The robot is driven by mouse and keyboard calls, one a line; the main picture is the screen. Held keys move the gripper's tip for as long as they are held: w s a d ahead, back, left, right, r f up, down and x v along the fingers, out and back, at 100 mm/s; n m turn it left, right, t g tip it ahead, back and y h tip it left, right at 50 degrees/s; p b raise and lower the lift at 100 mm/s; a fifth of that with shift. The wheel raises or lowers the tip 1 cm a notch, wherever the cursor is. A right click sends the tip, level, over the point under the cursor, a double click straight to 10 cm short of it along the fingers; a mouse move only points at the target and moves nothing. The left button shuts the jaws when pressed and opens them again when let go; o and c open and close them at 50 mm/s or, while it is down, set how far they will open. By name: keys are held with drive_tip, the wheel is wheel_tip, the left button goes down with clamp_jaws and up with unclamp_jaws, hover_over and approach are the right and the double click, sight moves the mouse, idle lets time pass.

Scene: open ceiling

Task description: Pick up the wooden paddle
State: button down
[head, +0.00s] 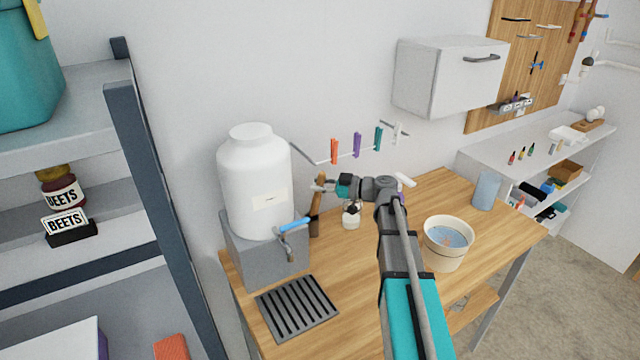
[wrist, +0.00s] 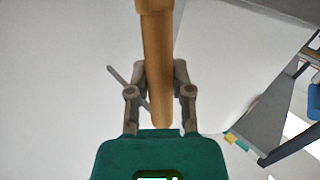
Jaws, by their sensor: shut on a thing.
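The wooden paddle (head: 316,212) is a long brown piece, roughly upright, just right of the white jug in the head view. In the wrist view its handle (wrist: 158,50) runs down between the two fingers. My gripper (head: 325,185) reaches in from the right and is shut on the paddle near its upper end. The gripper (wrist: 163,85) has one grey finger on each side of the handle. I cannot tell whether the paddle's lower end touches the table.
The large white jug (head: 258,175) stands on a grey block close left of the gripper. A small white bottle (head: 351,215), a cream bucket (head: 448,254) and a black grate (head: 297,308) are on the wooden table (head: 352,290). Coloured clips (head: 356,145) hang on a line above.

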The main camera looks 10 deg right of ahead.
drive_tip(key=s+d+r+m+h+p, duration=0.1)
drive_tip(key=s+d+p, duration=0.1)
drive_tip(key=s, duration=0.8)
drive_tip(key=s+d+r+m+g+p, duration=0.1)
drive_tip(key=s+d+p, duration=0.2)
drive_tip(key=s, duration=0.7)
drive_tip(key=shift+d+g+h, duration=0.3)
drive_tip(key=shift+d+h, duration=0.1)
drive_tip(key=shift+d, duration=0.35)
drive_tip(key=shift+s, duration=0.15)
